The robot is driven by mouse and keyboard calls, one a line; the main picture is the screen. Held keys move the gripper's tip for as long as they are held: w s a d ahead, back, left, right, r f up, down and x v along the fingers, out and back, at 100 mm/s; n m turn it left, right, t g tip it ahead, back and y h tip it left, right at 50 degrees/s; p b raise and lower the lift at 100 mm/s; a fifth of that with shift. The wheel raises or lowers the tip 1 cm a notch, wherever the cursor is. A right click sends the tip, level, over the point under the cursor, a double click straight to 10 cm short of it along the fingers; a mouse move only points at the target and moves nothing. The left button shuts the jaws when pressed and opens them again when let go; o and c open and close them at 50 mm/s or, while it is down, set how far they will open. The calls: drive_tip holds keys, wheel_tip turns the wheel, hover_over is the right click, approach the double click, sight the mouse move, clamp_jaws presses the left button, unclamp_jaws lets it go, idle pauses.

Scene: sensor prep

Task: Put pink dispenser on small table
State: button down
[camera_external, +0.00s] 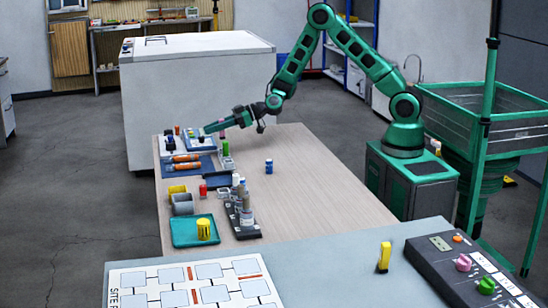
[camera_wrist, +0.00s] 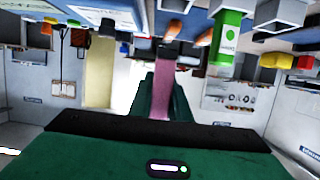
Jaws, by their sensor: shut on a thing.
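My gripper (camera_external: 209,127) is at the far left end of the wooden table (camera_external: 310,190), low over the things there. In the wrist view, my green gripper (camera_wrist: 163,92) is shut on a pink upright thing (camera_wrist: 161,98), which I take for the pink dispenser. Its lower part is hidden by the gripper body. In the external view it is too small to make out clearly. A grey-blue table (camera_external: 330,255) stands in the foreground; I cannot tell which surface is the small table.
Orange cylinders (camera_external: 186,158), a green bottle (camera_external: 225,147) and small trays crowd the wooden table's left side. A blue can (camera_external: 269,166) stands alone mid-table. A teal tray (camera_external: 183,240) holds a yellow cup. A white cabinet (camera_external: 190,85) stands behind. The table's right half is clear.

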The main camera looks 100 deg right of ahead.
drive_tip(key=shift+f, duration=3.2)
drive_tip(key=shift+f, duration=0.3)
drive_tip(key=c, duration=1.6)
unclamp_jaws()
drive_tip(key=shift+o, duration=0.2)
